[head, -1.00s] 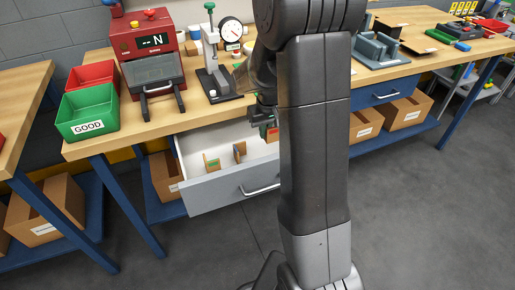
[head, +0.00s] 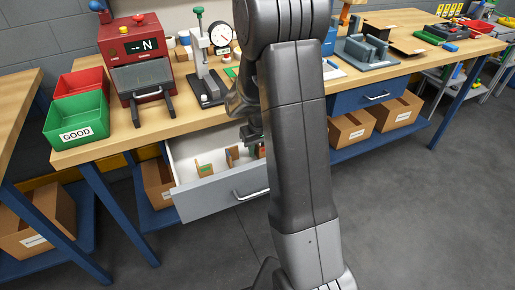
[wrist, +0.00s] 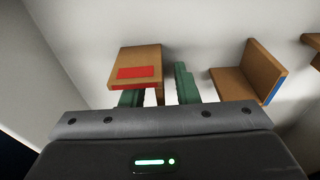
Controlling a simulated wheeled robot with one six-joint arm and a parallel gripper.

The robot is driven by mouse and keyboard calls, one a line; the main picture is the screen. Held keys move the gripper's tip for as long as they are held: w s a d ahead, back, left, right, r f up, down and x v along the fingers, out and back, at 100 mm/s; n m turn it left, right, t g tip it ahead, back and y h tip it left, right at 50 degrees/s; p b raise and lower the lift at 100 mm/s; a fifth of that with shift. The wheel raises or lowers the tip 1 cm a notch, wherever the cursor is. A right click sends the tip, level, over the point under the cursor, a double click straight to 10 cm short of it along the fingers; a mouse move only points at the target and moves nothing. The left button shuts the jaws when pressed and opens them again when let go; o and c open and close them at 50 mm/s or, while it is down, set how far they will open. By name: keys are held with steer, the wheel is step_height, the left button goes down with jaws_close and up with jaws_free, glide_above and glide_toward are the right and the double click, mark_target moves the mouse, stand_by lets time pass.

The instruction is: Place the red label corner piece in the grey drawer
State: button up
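The red label corner piece (wrist: 140,56) is a brown L-shaped block with a red label, inside the grey drawer (head: 222,196). The drawer is pulled open under the bench, and its pale floor shows in the wrist view (wrist: 205,28). My gripper (wrist: 158,86) is low in the drawer with its green fingers apart. The left finger is partly hidden by the piece; the right finger stands clear of it, with a gap between. In the head view my gripper (head: 252,132) is over the drawer's right part, its fingertips hidden.
A blue-label corner piece (wrist: 246,78) stands to the right in the wrist view. A green-label piece (head: 205,169) is at the drawer's left. The drawer walls are close by. The bench (head: 110,143) overhead carries a red tester (head: 140,62) and a green GOOD bin (head: 76,119).

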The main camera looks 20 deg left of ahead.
step_height(320, 180, up, 12)
steer(key=s+d+p, duration=0.1)
steer(key=shift+d+p, duration=0.2)
steer(key=shift+p, duration=0.15)
steer(key=shift+s+r, duration=0.1)
steer(key=shift+c, duration=0.2)
stand_by(1.1)
